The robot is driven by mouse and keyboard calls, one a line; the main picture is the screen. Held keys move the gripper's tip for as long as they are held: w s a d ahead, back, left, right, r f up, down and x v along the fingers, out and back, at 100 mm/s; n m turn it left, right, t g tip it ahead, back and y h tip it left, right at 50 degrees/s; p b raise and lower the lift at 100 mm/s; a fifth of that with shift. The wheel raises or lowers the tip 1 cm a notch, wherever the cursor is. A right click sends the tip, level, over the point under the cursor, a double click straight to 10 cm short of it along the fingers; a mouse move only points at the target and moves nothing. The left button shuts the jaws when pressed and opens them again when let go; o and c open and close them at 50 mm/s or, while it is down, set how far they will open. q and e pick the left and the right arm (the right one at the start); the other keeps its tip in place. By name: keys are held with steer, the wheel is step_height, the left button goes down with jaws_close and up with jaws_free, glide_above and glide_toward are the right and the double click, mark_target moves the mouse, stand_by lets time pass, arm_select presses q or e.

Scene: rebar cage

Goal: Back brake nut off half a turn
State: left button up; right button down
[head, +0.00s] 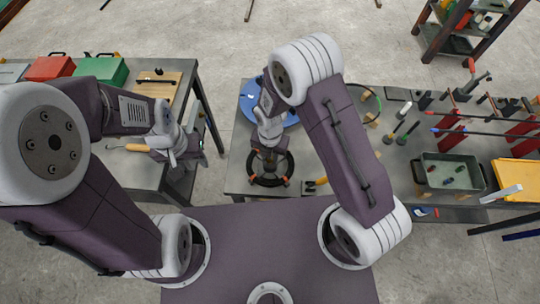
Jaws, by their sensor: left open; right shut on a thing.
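My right gripper (268,158) reaches down over the near edge of the middle table, above a black ring or handwheel (270,183). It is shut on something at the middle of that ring. The gripper hides the held part, so I cannot tell whether it is the brake nut. A blue round plate (247,110) lies behind the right gripper, partly covered by the arm. My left gripper (173,160) is open over the right side of the left table. A tool with a yellow-orange handle (132,148) lies beside it; I cannot tell whether they touch.
Red (50,68) and green (110,72) boxes and a wooden board (158,82) stand at the back of the left table. A dark grey bin (448,174), a yellow tray (518,172) and red stands (449,140) crowd the right. A floor gap separates the tables.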

steer(key=shift+w+r, duration=0.15)
steer(key=c, duration=1.2)
jaws_free()
step_height(320, 180, up, 9)
steer(key=shift+f+b, duration=0.1)
steer(key=shift+b, duration=0.4)
